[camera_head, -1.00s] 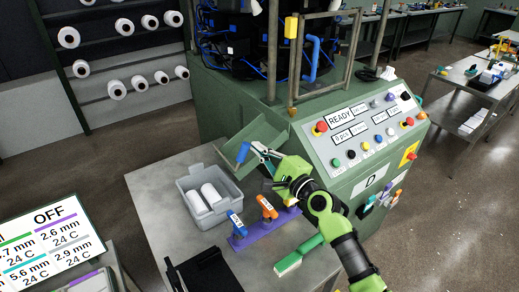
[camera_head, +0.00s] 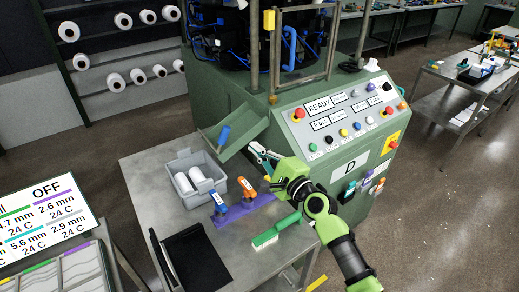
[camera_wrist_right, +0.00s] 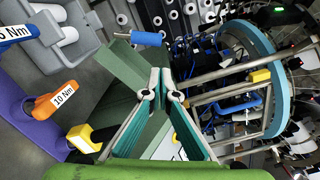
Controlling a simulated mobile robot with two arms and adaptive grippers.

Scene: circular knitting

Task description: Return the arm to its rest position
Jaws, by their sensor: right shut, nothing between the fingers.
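My right arm comes in from the lower right in the head view. Its gripper (camera_head: 257,151) is shut and empty, in front of the machine's green sloped tray (camera_head: 243,137). In the right wrist view, the teal-padded fingers (camera_wrist_right: 167,92) show in the centre with nothing between them. A blue-handled tool (camera_head: 223,136) rests at the green tray, just left of the gripper and apart from it; it also shows in the right wrist view (camera_wrist_right: 148,39). My left gripper is not in view.
The metal table (camera_head: 150,180) holds a grey bin (camera_head: 183,205) with white spools, a purple holder (camera_head: 240,213) with blue and orange torque tools, a green-handled brush (camera_head: 276,229) and a black tray (camera_head: 187,262). The machine's control panel (camera_head: 345,118) stands close behind the arm. Floor at right is clear.

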